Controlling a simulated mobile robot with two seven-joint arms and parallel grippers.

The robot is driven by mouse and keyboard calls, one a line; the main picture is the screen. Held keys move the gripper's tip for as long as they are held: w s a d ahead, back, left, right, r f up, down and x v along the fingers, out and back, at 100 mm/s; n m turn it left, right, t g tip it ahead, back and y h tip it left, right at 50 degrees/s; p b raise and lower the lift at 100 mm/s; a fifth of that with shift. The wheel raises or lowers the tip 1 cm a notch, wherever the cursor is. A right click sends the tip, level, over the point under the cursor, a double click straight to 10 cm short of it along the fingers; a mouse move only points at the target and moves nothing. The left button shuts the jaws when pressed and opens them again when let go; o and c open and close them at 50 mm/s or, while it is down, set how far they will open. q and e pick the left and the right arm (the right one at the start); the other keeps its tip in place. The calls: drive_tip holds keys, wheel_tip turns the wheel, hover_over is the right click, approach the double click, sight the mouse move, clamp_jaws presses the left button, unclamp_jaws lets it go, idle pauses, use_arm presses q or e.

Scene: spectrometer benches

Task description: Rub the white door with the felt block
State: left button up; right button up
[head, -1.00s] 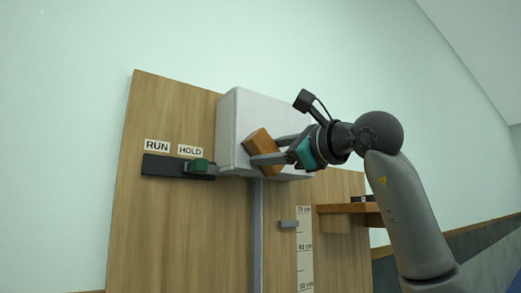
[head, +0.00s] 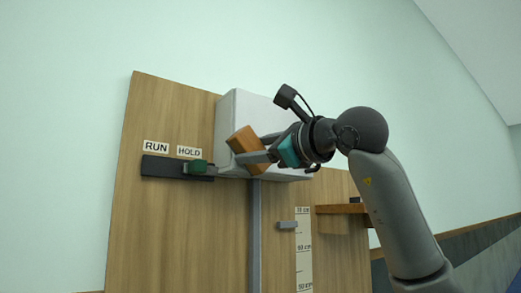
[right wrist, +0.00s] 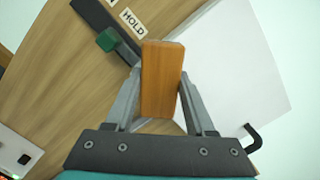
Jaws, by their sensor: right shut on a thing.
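The felt block is an orange-brown block (head: 246,147), held between the fingers of my right gripper (head: 256,149). It also shows in the right wrist view (right wrist: 161,80), upright between the two grey fingers (right wrist: 161,100). The white door (head: 262,115) is the face of a white box on the wooden panel. In the head view the block overlaps the door's left part; whether it touches the door I cannot tell. In the right wrist view the white door (right wrist: 225,60) lies behind and right of the block. My left gripper is not in view.
A dark slide rail (head: 162,167) with a green knob (head: 197,167) sits left of the box, under RUN and HOLD labels. A grey post, a small grey tab (head: 288,225), a height scale (head: 304,252) and a wooden shelf (head: 342,209) are below and right.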

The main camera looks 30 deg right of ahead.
drive_tip(key=shift+a+f, duration=0.1)
drive_tip(key=shift+s, duration=0.45)
drive_tip(key=shift+s+d+b, duration=0.15)
drive_tip(key=shift+s+b, duration=0.2)
drive_tip(key=shift+s, duration=0.85)
drive_tip(key=shift+s+d+b, duration=0.1)
drive_tip(key=shift+s+b, duration=0.2)
drive_tip(key=shift+s, duration=0.9)
drive_tip(key=s, duration=0.3)
drive_tip(key=shift+d, duration=0.1)
